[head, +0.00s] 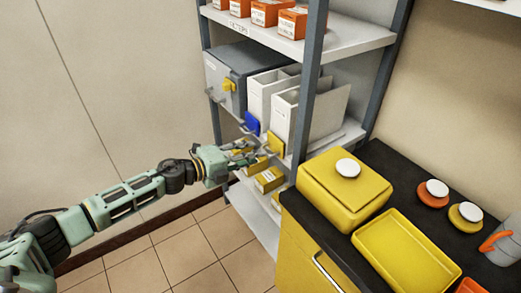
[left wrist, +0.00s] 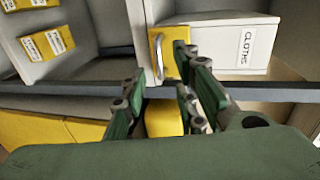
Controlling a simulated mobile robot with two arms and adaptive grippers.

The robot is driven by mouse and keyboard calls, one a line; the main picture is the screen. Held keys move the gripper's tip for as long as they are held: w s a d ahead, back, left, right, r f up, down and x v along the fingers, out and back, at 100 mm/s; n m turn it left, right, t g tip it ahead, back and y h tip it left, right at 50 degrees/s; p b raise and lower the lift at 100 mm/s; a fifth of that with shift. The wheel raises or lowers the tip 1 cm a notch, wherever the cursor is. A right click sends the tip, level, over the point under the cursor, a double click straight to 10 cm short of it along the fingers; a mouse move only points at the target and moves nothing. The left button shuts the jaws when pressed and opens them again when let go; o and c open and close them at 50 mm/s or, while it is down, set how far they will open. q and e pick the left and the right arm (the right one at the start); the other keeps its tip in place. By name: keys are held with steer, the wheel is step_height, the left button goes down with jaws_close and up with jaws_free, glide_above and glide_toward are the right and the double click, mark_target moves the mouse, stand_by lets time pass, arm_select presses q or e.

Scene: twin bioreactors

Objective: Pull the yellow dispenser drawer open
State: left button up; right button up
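The yellow dispenser drawer (head: 276,145) is at the lower front of a white dispenser (head: 298,118) on the shelf. Its yellow front with a metal handle shows in the left wrist view (left wrist: 169,36). It looks closed against the dispenser. My left gripper (head: 256,152) is just in front of this drawer. In the left wrist view its fingers (left wrist: 161,64) are apart, with the handle seen between their tips. I cannot tell whether a finger touches the handle. My right gripper is not in view.
A blue drawer (head: 252,122) on the neighbouring dispenser is close to the left. A shelf post (head: 308,85) stands to the right. Yellow boxes (head: 269,180) lie on the shelf below. A dark counter (head: 395,165) with a yellow bin (head: 345,190) is at right.

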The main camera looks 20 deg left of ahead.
arm_select(q)
steer(key=x, duration=0.4)
steer(key=shift+a, duration=0.1)
jaws_close()
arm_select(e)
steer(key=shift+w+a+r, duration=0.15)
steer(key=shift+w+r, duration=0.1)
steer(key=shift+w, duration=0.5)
arm_select(q)
steer(key=shift+f, duration=0.1)
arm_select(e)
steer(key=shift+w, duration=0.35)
